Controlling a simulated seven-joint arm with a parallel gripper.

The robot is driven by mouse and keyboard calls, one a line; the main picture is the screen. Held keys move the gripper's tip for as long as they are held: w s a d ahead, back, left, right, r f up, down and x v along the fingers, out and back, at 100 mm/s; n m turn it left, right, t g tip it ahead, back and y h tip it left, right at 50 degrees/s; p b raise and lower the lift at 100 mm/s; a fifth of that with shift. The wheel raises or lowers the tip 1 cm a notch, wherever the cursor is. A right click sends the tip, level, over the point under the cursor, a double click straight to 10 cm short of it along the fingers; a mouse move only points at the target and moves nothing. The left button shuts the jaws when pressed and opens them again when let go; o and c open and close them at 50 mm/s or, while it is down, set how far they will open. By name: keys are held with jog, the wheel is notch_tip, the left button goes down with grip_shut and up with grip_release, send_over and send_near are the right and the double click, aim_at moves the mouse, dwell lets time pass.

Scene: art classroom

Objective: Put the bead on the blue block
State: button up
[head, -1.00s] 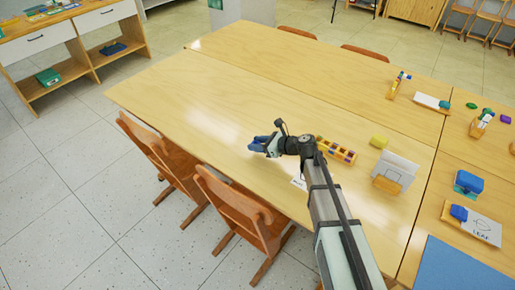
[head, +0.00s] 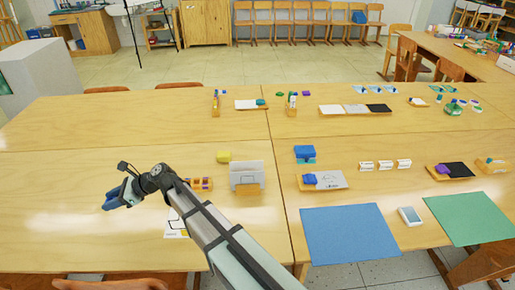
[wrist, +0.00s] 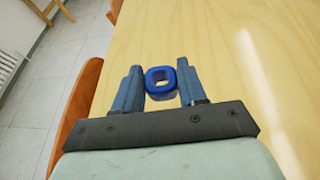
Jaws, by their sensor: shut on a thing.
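The bead (wrist: 162,95) is blue and squarish with a hole through it. In the wrist view it sits between the two blue fingers of my gripper (wrist: 158,68), which is shut on it. In the head view my gripper (head: 114,199) is over the left part of the near table, and the bead cannot be told apart from the blue fingers. A blue block (head: 305,150) sits on a teal piece right of the table seam. Another small blue piece (head: 309,179) lies by a white card on a wooden tray. Both are well to the right of my gripper.
A yellow block (head: 224,156), a card holder (head: 247,178) and a box of coloured pieces (head: 202,184) stand right of my gripper. A blue mat (head: 350,234) and a green mat (head: 470,218) lie at the front right.

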jog(key=w+d+m+t, duration=0.1)
jog(key=w+d, duration=0.3)
jog(key=d, duration=0.1)
jog(key=w+d+m+t, duration=0.1)
jog(key=w+d, duration=0.4)
jog(key=d, duration=0.1)
jog(key=w+d+m+t, duration=0.1)
jog(key=w+d, duration=0.4)
jog(key=shift+w+d+r+t, duration=0.2)
jog(key=shift+d+r+t, duration=0.05)
jog(key=shift+r+t, duration=0.15)
jog(key=w+d+m+t, duration=0.15)
jog(key=w+d, duration=0.25)
jog(key=d, duration=0.4)
jog(key=w+d+m+t, duration=0.1)
jog(key=w+d+t, duration=0.1)
jog(key=w+d, duration=0.45)
notch_tip(320, 180, up, 3)
jog(key=m+t+h, duration=0.4)
jog(key=m, duration=0.1)
send_over(307, 150)
jog(key=shift+w+f, duration=0.15)
jog(key=shift+f, duration=4.65)
jog(key=shift+f, duration=0.15)
jog(key=o, duration=1)
